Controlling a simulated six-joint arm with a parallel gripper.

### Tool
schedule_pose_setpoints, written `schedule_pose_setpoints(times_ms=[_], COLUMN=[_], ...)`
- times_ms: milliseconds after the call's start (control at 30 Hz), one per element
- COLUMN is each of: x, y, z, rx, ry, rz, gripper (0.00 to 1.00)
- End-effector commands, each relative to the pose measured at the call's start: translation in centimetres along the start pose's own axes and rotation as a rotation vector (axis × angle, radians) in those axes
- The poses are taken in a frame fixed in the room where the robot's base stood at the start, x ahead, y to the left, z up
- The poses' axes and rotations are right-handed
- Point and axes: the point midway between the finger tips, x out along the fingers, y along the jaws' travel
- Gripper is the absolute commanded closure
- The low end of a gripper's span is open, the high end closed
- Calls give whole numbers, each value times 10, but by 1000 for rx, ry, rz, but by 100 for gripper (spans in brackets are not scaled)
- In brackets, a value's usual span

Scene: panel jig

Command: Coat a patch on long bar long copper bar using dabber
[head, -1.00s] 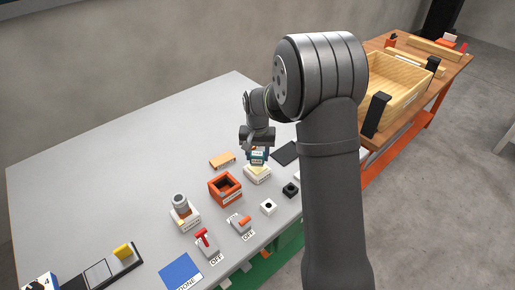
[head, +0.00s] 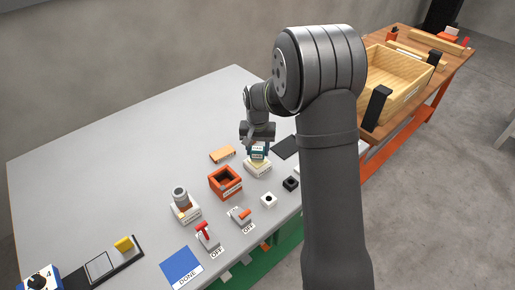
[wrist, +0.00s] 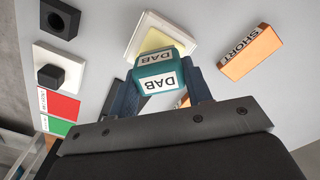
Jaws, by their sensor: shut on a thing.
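My gripper (head: 258,142) is shut on the dabber (wrist: 160,72), a teal block with white DAB labels. The dabber also shows in the head view (head: 258,151). It is at a yellow pad (wrist: 157,40) in a white tray (wrist: 133,48); I cannot tell whether it touches the pad. A copper-orange bar labelled SHORT (wrist: 250,52) lies right of the dabber in the wrist view. It shows in the head view as a small orange bar (head: 222,154). A sliver of orange shows behind the right finger. I cannot make out a bar marked long.
An orange open box (head: 225,182) stands left of the pad tray. A grey cylinder on a white base (head: 181,200), two switches marked OFF and a blue DONE zone (head: 181,267) lie nearer. Black and white blocks sit close to the tray. The table's far left is clear.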

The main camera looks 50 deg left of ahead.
Motion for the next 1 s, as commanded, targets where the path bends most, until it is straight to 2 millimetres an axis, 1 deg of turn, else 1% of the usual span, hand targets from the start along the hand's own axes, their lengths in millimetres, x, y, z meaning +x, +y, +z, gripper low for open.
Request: schedule_pose_setpoints(times_ms=[733,1000], x=[9,9], y=[0,0], z=[0,0], rx=[0,0], ry=[-1,0], rz=[0,0], gripper=[73,73])
